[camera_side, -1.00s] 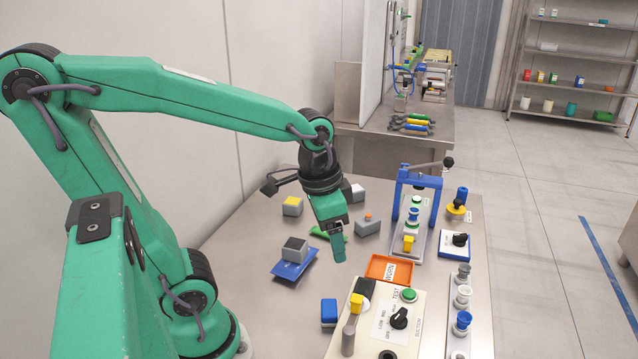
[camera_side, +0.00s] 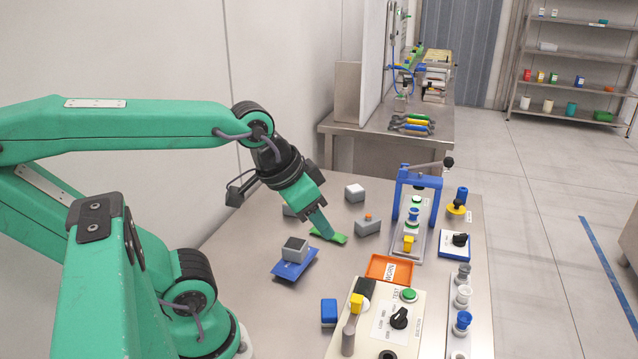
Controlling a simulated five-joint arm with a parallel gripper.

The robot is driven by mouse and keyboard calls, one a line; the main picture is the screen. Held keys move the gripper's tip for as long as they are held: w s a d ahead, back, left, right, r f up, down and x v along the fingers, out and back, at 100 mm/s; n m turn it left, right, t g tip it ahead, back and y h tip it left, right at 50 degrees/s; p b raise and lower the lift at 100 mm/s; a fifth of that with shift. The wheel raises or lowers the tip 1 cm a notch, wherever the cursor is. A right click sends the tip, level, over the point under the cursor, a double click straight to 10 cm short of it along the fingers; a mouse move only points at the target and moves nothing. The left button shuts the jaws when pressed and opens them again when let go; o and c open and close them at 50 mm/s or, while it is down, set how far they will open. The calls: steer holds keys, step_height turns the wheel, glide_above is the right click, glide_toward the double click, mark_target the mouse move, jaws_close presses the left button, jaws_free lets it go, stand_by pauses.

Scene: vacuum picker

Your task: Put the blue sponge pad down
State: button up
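A blue block (camera_side: 329,312) that may be the sponge pad lies on the steel table beside the cream control panel. My gripper (camera_side: 321,226) points down and to the right, its teal tip at or just above a flat green piece (camera_side: 333,237). I cannot tell whether it touches that piece. The fingers show edge-on as one teal shape, so their opening is hidden. No blue thing shows in the gripper. A blue plate (camera_side: 292,268) with a grey block (camera_side: 295,249) on it lies left of and nearer than the gripper.
Grey blocks (camera_side: 367,228) (camera_side: 355,192) stand near the gripper. An orange tray (camera_side: 374,267), the cream control panel (camera_side: 400,325) and a blue press frame (camera_side: 417,181) are to the right. Bare table lies between the blue plate and the orange tray.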

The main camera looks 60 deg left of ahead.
steer(key=m+g, duration=0.5)
steer(key=m, duration=1.6)
glide_above(329, 299)
step_height(329, 299, down, 15)
steer(key=shift+r, duration=0.15)
steer(key=shift+s+a+f+m+g, duration=0.1)
steer(key=shift+f+m+g, duration=0.2)
steer(key=shift+f+m, duration=0.6)
steer(key=shift+f, duration=1.2)
steer(key=shift+f, duration=0.15)
steer(key=shift+f, duration=2.45)
